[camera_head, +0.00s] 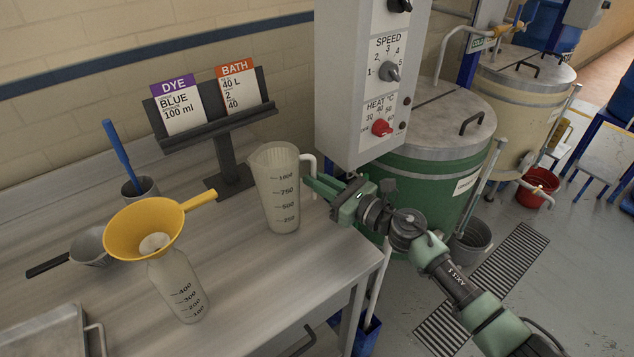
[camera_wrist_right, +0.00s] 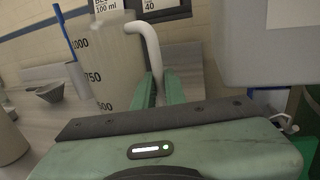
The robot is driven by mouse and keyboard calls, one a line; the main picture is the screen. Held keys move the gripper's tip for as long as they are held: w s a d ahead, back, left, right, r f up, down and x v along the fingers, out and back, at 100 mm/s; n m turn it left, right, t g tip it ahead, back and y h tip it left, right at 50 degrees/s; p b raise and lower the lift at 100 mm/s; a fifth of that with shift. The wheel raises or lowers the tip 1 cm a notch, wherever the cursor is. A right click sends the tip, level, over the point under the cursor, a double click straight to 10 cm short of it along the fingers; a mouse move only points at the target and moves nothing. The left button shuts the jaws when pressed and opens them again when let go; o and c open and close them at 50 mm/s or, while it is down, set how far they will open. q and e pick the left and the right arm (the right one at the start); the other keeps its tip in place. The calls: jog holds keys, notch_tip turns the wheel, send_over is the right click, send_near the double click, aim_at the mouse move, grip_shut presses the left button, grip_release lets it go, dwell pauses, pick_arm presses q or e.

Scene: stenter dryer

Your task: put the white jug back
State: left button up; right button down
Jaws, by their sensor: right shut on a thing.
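The white jug (camera_head: 277,190) is a tall translucent measuring jug with printed marks and a handle on its right side. It stands upright at the right part of the steel bench; whether its base touches the bench is hard to tell. My right gripper (camera_head: 312,184) reaches in from the right and is shut on the jug's handle. In the right wrist view the handle (camera_wrist_right: 152,48) runs down between the two green fingers (camera_wrist_right: 160,92), and the jug body (camera_wrist_right: 108,62) is just left of them. My left gripper is not in view.
A bottle (camera_head: 178,290) with a yellow funnel (camera_head: 143,228) stands left of the jug. A grey scoop (camera_head: 90,246), a cup with a blue-handled tool (camera_head: 141,190) and a card stand (camera_head: 232,160) are on the bench (camera_head: 250,290). The control box (camera_head: 352,80) and green vat (camera_head: 440,170) are right.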

jog(key=shift+r, duration=0.1)
jog(key=c, duration=1.5)
grip_release()
jog(key=shift+b+v, duration=1.45)
jog(key=shift+v, duration=4.6)
